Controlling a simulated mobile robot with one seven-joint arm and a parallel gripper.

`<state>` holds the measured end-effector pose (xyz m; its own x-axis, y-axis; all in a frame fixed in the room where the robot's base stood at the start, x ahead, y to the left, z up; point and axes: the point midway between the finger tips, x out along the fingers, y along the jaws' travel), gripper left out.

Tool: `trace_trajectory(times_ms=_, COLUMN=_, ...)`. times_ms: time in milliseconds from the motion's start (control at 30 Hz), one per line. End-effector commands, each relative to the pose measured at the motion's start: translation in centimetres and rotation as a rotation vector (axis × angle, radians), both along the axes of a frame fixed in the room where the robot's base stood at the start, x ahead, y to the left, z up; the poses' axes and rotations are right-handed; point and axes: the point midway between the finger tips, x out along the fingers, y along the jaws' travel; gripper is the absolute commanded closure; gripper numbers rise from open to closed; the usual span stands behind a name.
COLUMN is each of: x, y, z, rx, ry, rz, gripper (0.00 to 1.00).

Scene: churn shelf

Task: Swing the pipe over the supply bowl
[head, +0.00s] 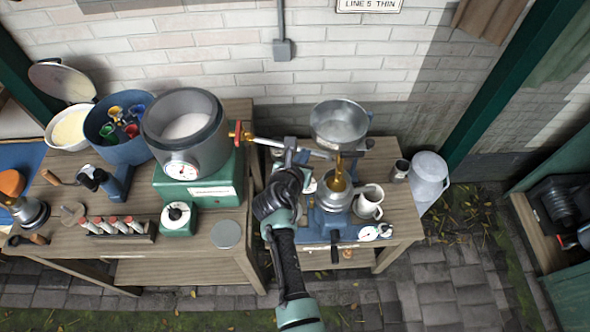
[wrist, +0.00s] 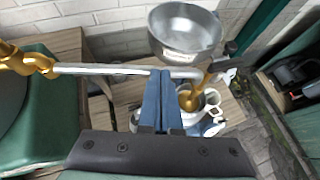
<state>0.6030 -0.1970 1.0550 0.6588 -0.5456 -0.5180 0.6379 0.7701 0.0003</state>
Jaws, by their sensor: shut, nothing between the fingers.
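The pipe (head: 268,142) is a thin grey tube running right from a brass joint by the large pot. The supply bowl, which I take to be the wide silver bowl (head: 338,125), stands behind the pipe's end. In the wrist view the bowl (wrist: 185,38) is beyond the pipe (wrist: 110,69). My gripper (head: 291,150) is shut and empty, its blue fingertips (wrist: 160,76) at the pipe near the spout. Whether they touch it is unclear.
A white jug (head: 368,203) and a grey can (head: 429,176) are to the right of the machine. A brick wall (head: 220,60) closes the back. Paving in front is open.

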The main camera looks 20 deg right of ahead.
Motion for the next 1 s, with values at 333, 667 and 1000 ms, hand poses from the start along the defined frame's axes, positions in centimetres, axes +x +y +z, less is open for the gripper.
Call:
trace_trajectory(times_ms=333, x=4.0, y=-3.7, z=0.1, rx=0.0, ry=0.0, rz=-0.005, gripper=1.0)
trace_trajectory(times_ms=667, x=7.2, y=-4.9, z=-0.1, rx=-0.001, ry=0.0, rz=0.113, gripper=1.0)
trace_trajectory(times_ms=1000, x=8.7, y=-5.2, z=0.0, rx=0.0, ry=-0.001, rz=0.111, gripper=1.0)
